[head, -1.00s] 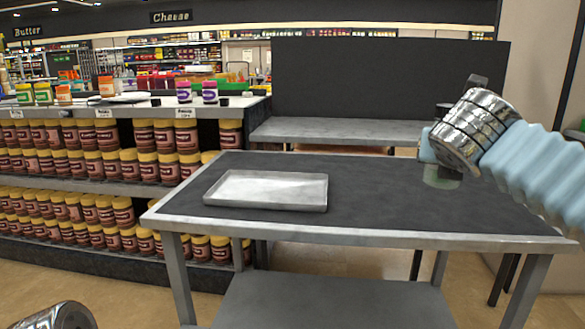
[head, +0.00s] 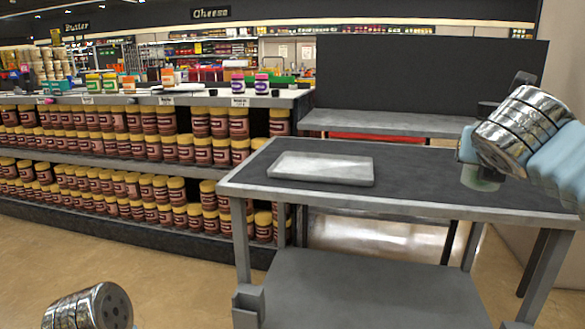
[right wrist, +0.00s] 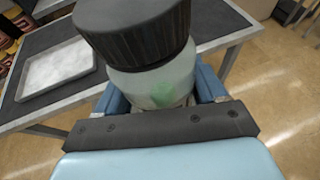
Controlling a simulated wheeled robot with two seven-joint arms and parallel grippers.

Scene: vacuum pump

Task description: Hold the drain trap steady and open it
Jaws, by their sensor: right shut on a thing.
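The drain trap (right wrist: 150,80) has a ribbed black cap and a cloudy, see-through bowl with a green patch. It fills the upper middle of the right wrist view. My right gripper (right wrist: 158,98) is shut on the bowl, with a blue finger at each side. The black cap stands clear above the fingers. In the head view the trap's pale bowl (head: 480,178) hangs below my right gripper (head: 466,146), above the table's right part. Only a chrome part of my left arm shows at the lower left of the head view; its gripper is out of sight.
A shallow metal tray (head: 322,168) lies on the dark-topped table (head: 420,178), left of the trap. The tabletop between them is clear. Shelves with several rows of jars (head: 130,148) stand at the left. A lower grey table (head: 390,122) and dark panel are behind.

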